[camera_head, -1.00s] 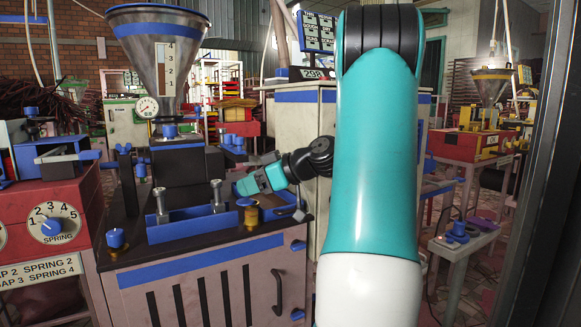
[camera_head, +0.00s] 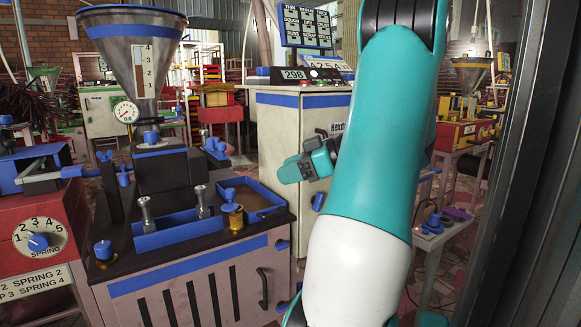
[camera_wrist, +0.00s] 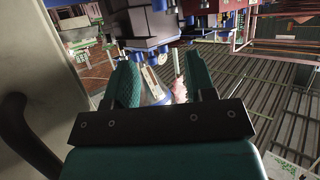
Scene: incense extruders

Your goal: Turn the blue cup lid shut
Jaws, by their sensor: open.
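A small brass cup (camera_head: 233,218) with a blue lid (camera_head: 230,197) on it stands on the dark top of the near machine, at its right side in the head view. Whether the lid is fully turned is too small to tell. My gripper (camera_head: 285,171) is open and empty, to the right of the cup and higher in the picture, clear of it. In the wrist view its two teal fingers (camera_wrist: 161,88) stand apart with nothing between them. I cannot make out the cup clearly in the wrist view.
A blue tray (camera_head: 180,238) with two metal bolts is left of the cup. A steel hopper (camera_head: 133,60) rises behind it. A blue-topped knob (camera_head: 104,251) stands at the front left corner. A pale cabinet (camera_head: 282,135) is behind my gripper.

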